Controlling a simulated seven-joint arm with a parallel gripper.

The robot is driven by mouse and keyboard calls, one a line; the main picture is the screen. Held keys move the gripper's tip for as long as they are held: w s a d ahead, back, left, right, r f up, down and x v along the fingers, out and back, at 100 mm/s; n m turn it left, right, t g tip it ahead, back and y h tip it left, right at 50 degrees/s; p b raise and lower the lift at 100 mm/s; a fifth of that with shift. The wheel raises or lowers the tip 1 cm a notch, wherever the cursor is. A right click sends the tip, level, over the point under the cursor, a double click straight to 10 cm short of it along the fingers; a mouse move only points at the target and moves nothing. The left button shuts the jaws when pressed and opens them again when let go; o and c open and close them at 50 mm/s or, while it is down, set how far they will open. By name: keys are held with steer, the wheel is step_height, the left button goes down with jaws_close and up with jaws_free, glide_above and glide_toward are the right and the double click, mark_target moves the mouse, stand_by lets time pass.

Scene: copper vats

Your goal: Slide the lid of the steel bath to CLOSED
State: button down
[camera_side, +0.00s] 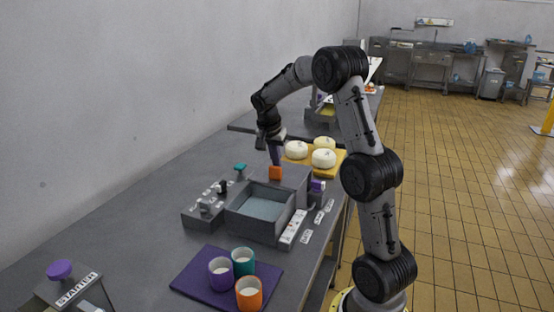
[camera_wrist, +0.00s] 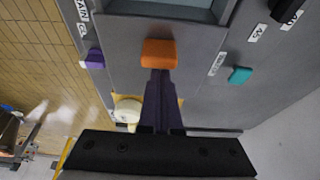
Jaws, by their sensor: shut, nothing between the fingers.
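The steel bath (camera_side: 240,222) is a grey box with its front part uncovered, showing pale bluish liquid (camera_side: 262,206). Its grey lid (camera_side: 296,180) lies slid back over the far part. An orange handle (camera_side: 276,173) stands on the lid; it also shows in the wrist view (camera_wrist: 159,52). My gripper (camera_side: 275,163) is shut and empty, pointing down at the handle. In the wrist view its dark fingers (camera_wrist: 158,75) end at the handle's near edge, on the side away from the opening. I cannot tell whether they touch it.
A purple knob (camera_side: 318,185) and white labels are at the right. White cheeses (camera_side: 324,158) lie behind on a yellow board. Cups (camera_side: 243,261) stand on a purple mat (camera_side: 196,278) in front.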

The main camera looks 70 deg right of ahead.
steer(key=shift+a, duration=0.1)
steer(key=a, duration=1.5)
steer(key=shift+a, duration=0.35)
